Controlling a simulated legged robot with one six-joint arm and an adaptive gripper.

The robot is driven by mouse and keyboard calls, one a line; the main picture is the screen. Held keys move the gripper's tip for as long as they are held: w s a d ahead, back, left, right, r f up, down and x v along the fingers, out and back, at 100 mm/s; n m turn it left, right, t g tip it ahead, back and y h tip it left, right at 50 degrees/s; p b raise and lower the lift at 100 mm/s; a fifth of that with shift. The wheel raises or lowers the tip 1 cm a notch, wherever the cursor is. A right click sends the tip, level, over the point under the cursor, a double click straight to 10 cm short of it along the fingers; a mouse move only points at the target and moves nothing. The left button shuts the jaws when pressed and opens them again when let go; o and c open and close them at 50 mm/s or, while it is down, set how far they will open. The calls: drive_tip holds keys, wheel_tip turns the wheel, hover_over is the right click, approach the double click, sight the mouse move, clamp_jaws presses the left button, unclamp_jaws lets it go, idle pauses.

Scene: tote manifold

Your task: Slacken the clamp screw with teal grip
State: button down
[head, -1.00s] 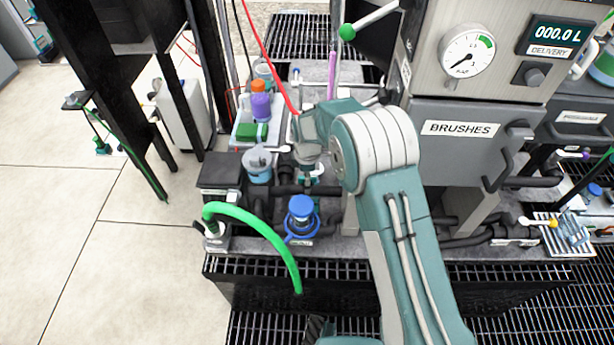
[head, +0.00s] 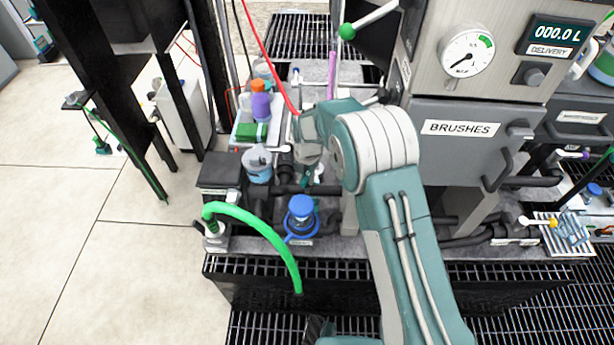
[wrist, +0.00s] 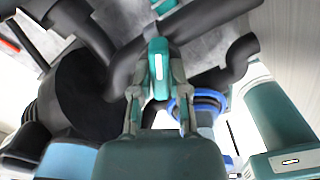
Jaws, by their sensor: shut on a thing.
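The teal grip of the clamp screw (wrist: 158,60) shows in the wrist view, upright in the picture between the fingertips. My gripper (wrist: 157,82) is shut on it, one finger on each side. The screw's shaft and clamp are hidden or too dark to make out. In the head view my gripper (head: 309,176) points down among the dark pipes, behind the blue-capped fitting, and the grip cannot be told apart from it there.
A blue-capped fitting (head: 301,208) stands just in front of my gripper; its blue ring (wrist: 208,104) shows close to the right finger. A light-blue container (head: 258,166) is at left. A green hose (head: 262,228) arches in front. The grey BRUSHES drawer (head: 462,140) stands at right.

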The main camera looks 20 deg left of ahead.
drive_tip(key=n, duration=0.4)
drive_tip(key=shift+w+n, duration=0.1)
drive_tip(key=shift+n, duration=1.9)
drive_tip(key=shift+a+n, duration=0.1)
drive_tip(key=shift+n, duration=0.2)
drive_tip(key=c, duration=0.6)
unclamp_jaws()
drive_tip(key=shift+a, duration=0.1)
drive_tip(key=shift+r, duration=0.3)
wheel_tip(320, 180, up, 11)
drive_tip(key=shift+a+r, duration=0.1)
